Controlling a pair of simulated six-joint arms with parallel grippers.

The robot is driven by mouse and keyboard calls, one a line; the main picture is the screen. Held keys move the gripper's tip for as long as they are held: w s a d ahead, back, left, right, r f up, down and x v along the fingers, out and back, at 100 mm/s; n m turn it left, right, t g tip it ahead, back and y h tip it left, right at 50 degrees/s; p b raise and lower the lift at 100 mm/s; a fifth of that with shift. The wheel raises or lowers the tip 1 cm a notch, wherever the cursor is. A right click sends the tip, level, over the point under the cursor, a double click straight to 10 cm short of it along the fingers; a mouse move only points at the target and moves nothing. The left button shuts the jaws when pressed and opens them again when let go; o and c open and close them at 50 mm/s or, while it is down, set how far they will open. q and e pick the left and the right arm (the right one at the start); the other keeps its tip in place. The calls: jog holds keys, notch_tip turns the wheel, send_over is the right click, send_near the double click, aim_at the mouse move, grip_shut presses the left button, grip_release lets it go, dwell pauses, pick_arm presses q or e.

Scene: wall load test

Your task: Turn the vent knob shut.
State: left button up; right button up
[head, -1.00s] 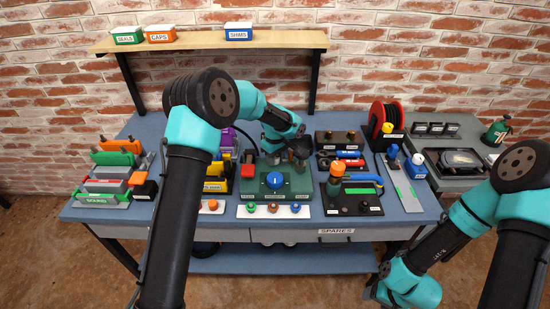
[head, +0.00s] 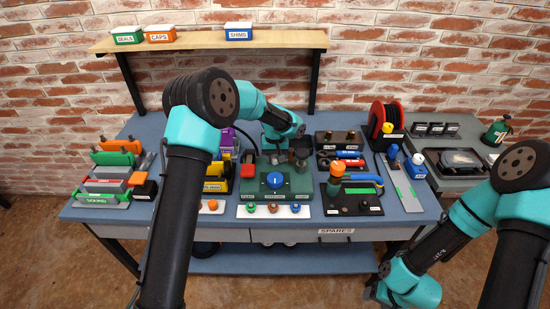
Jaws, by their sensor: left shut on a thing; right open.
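A green panel (head: 262,190) stands on the bench with a round blue disc (head: 275,180) in its middle, which shows a white mark. Labels along its front edge are too small to read for certain. My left gripper (head: 301,158) reaches down over the panel's right rear part. It is shut on what appears to be the vent knob, which its dark fingers mostly hide. I cannot read the knob's angle. My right arm hangs at the lower right, in front of the bench; its fingers are not in view.
A red-handled part (head: 247,170) is at the panel's left. A black board (head: 352,203) with an orange-topped post (head: 337,170) and blue handle stands close on the right. A white strip (head: 284,212) with small coloured knobs lies in front. A hose reel (head: 384,117) is behind, right.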

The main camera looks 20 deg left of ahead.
aim_at(275, 157)
pick_arm(q)
jog(key=m, duration=0.4)
jog(key=shift+m, duration=0.3)
jog(key=m, duration=0.4)
jog(key=shift+m, duration=0.3)
jog(key=o, duration=0.9)
jog(key=shift+r, duration=0.1)
notch_tip(275, 157, up, 17)
jog(key=shift+r, duration=0.15)
jog(key=shift+d, duration=0.1)
